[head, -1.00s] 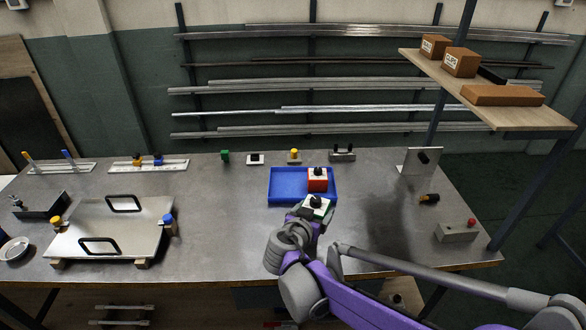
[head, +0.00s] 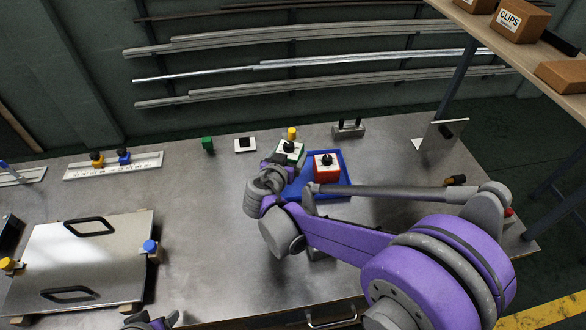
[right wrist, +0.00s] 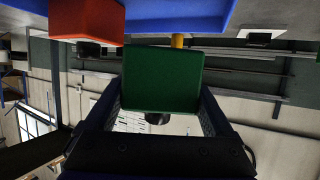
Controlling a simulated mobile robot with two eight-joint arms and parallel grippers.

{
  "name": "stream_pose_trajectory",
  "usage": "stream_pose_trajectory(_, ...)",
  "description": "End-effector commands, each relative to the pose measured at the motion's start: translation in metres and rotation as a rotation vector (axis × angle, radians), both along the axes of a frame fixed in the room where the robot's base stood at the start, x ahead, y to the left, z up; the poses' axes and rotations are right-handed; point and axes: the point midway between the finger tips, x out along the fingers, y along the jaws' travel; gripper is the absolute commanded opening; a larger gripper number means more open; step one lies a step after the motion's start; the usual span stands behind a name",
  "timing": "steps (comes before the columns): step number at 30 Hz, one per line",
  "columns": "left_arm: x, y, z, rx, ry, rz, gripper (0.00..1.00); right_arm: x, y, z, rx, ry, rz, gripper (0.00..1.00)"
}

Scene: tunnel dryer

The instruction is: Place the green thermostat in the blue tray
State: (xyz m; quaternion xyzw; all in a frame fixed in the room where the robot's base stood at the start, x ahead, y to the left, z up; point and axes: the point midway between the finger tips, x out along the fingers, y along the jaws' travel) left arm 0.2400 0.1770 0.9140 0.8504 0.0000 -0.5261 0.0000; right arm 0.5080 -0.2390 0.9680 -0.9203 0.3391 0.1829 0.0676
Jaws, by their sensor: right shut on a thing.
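The green thermostat (head: 289,151), with a white top face and black knob, is between the fingers of my right gripper (head: 279,163). It appears held up at the left back corner of the blue tray (head: 344,163); its exact height is unclear. In the right wrist view the green block (right wrist: 162,79) fills the space between both fingers (right wrist: 160,100), and the tray (right wrist: 180,14) spans the top. A red thermostat (head: 326,168) sits in the tray and also shows in the wrist view (right wrist: 88,20). Part of my left gripper (head: 150,322) shows at the bottom edge, its jaws unclear.
Behind the tray stand a yellow-topped part (head: 292,133), a white switch plate (head: 245,145), a small green block (head: 208,144) and a grey block with posts (head: 348,130). A metal plate with two handles (head: 80,262) lies left. An upright plate (head: 440,134) stands right.

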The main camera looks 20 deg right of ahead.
Motion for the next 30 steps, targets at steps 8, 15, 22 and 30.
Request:
stream_pose_trajectory(8,-0.002,0.000,-0.006,0.000,0.003,0.000,0.68,0.000,0.000,-0.032,0.000,0.000,0.000,0.20)
stream_pose_trajectory(15,-0.003,0.000,-0.012,0.000,0.006,0.000,0.68,0.000,0.000,-0.063,-0.001,0.001,0.000,0.20)
stream_pose_trajectory(22,-0.003,0.000,-0.012,0.000,0.006,0.000,0.68,0.000,0.000,-0.065,0.000,0.000,0.000,0.20)
stream_pose_trajectory(30,-0.003,0.000,-0.014,0.000,0.007,0.000,0.68,0.000,0.000,-0.067,0.000,0.000,0.000,1.00)
